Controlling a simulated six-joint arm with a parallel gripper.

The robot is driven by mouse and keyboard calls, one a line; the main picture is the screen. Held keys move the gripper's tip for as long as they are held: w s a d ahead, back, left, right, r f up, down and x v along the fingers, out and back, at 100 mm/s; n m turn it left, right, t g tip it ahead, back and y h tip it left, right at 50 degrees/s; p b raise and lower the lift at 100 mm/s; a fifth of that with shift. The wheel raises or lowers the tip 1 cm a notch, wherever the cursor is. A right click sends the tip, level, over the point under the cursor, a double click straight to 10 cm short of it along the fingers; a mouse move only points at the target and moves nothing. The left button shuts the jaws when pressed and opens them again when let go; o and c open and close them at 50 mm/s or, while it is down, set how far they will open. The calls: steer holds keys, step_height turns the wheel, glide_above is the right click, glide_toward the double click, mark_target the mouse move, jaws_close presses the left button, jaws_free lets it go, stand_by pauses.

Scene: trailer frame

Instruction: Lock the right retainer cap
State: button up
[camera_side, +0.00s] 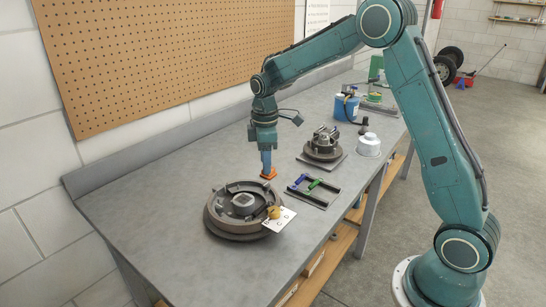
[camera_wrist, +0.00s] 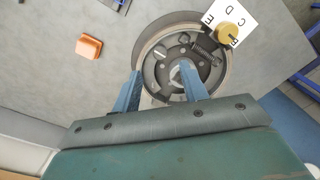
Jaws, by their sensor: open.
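A round brake assembly (camera_side: 212,217) lies flat on the workbench. It also shows in the wrist view (camera_wrist: 150,47), with a spring and a central hub. A brass-coloured round knob (camera_side: 274,212) sits at its rim beside a white card; it also shows in the wrist view (camera_wrist: 228,34). I cannot tell whether this knob is the right retainer cap or how it is turned. My gripper (camera_side: 267,165) is above the bench, behind the assembly in the side view. In the wrist view its blue fingers (camera_wrist: 160,68) are apart and empty, overlapping the assembly's near edge.
An orange block (camera_side: 268,174) lies on the bench near my fingertips in the side view, and left of them in the wrist view (camera_wrist: 89,47). A dark rack (camera_side: 331,187), a metal fixture (camera_side: 322,150) and a white container (camera_side: 368,146) stand to the right. The bench's left end is clear.

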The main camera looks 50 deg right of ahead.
mark_target(266, 184)
steer(key=shift+f, duration=3.5)
jaws_close()
